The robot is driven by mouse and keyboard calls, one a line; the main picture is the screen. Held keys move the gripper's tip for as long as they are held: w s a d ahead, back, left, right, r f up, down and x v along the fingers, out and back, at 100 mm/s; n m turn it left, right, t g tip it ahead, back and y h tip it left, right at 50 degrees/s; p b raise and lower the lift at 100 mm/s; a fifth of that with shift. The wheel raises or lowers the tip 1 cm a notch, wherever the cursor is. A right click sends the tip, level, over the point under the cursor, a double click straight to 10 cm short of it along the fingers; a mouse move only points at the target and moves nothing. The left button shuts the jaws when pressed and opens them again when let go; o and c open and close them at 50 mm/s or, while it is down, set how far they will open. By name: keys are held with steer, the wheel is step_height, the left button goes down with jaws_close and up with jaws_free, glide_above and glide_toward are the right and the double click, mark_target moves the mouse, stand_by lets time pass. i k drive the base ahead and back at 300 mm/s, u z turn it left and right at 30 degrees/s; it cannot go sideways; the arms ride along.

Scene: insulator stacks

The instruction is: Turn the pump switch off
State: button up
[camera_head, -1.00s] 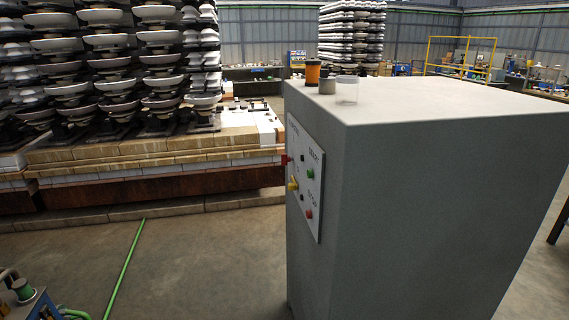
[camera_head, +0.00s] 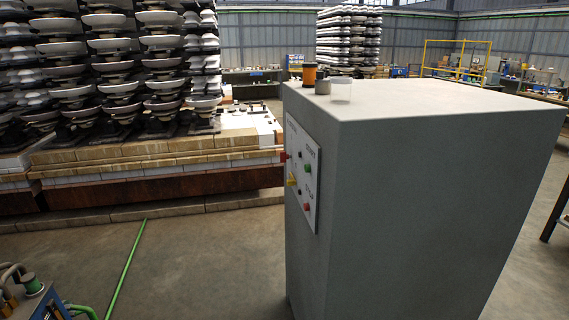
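A white control panel (camera_head: 300,180) is fixed to the left face of a tall grey cabinet (camera_head: 430,190), seen at a steep angle. It carries a green button (camera_head: 307,169) under a START label and a red button (camera_head: 306,208) under a STOP label. A yellow switch (camera_head: 292,180) and a red knob (camera_head: 284,156) stick out near its left edge. The other lettering is too small and slanted to read, so I cannot tell which control is the pump switch or how it is set. My gripper does not show in this view.
An orange-and-black cup (camera_head: 309,74), a small grey cup and a clear cup (camera_head: 341,91) stand on the cabinet top. Insulator stacks (camera_head: 120,70) stand on a brick-edged platform at left. A green hose (camera_head: 125,268) lies on open floor; blue equipment (camera_head: 35,300) is at bottom left.

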mark_target(283, 158)
steer(key=z, duration=0.25)
steer(key=k, duration=0.2)
steer(key=u, duration=1)
steer(key=i, duration=1.25)
steer(key=u, duration=0.25)
steer(key=i, duration=1.25)
steer(key=z, duration=0.8)
steer(key=i, duration=0.55)
steer(key=z, duration=0.35)
